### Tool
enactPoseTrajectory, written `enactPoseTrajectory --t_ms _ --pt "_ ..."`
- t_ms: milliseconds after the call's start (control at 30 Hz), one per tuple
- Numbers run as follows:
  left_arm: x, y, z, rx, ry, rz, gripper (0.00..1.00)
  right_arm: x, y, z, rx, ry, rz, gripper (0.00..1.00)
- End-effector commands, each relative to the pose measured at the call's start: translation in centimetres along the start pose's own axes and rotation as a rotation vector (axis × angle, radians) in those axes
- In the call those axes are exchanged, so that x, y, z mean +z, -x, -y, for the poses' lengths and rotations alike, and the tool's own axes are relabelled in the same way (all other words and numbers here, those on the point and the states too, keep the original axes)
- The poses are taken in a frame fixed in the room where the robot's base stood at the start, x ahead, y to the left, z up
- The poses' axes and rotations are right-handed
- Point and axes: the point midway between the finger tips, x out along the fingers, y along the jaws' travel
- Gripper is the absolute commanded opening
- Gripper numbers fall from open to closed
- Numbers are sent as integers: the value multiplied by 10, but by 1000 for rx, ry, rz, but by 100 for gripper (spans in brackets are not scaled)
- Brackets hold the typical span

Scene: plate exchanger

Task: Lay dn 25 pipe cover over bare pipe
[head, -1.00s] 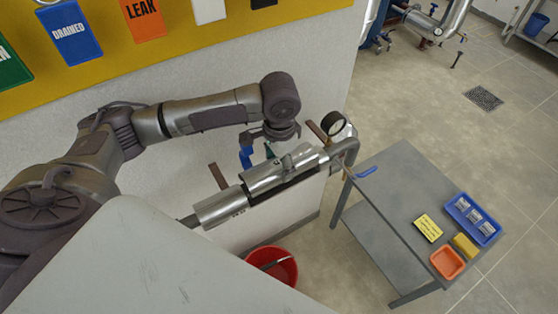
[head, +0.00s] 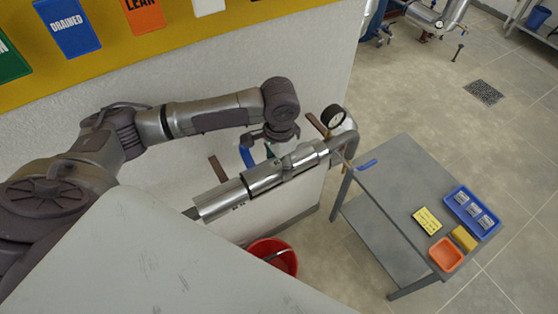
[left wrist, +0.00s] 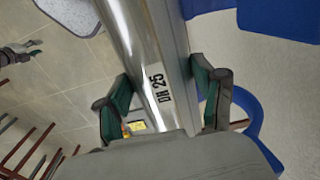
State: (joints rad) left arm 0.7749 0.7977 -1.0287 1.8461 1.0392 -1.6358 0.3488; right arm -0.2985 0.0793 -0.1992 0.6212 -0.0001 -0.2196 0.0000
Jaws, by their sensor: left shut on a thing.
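The silver DN 25 pipe cover (left wrist: 136,50) carries its label between the fingers of my left gripper (left wrist: 165,100) in the left wrist view. In the head view the cover (head: 268,177) lies along the pipe line, roughly in line with a second, lower silver sleeve (head: 220,200). A thin dark seam separates them. My left gripper (head: 275,148) is shut on the cover from above. No bare pipe shows under the cover; whether it touches the pipe is hidden. My right gripper (left wrist: 22,50) appears small in the left wrist view, fingers apart and empty.
A pressure gauge (head: 333,117) stands at the pipe's upper end, near a brown wall bracket (head: 316,124). A grey table (head: 400,190) to the right holds a blue tray (head: 453,200), a yellow note and an orange tray (head: 446,258). A red bucket (head: 285,262) is below.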

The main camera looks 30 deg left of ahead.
Motion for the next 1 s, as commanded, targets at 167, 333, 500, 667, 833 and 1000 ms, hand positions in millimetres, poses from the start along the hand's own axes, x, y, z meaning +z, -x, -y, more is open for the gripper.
enactPoseTrajectory --t_ms 167,333,500,667,833,1000 --pt "0 0 0 0 0 -1 38 1 1 0 -1 0 2 40" --pt "0 -2 0 1 0 -1 38 1 2 1 -1 0 3 40" --pt "0 -4 0 1 0 -1 38 2 3 1 -1 0 4 40" --pt "0 -6 0 1 0 -1 38 2 4 1 -1 1 4 40" --pt "0 -9 0 0 0 0 38 2 5 1 -1 1 4 40" --pt "0 -10 0 0 0 0 80 2 5 1 -1 1 4 40"
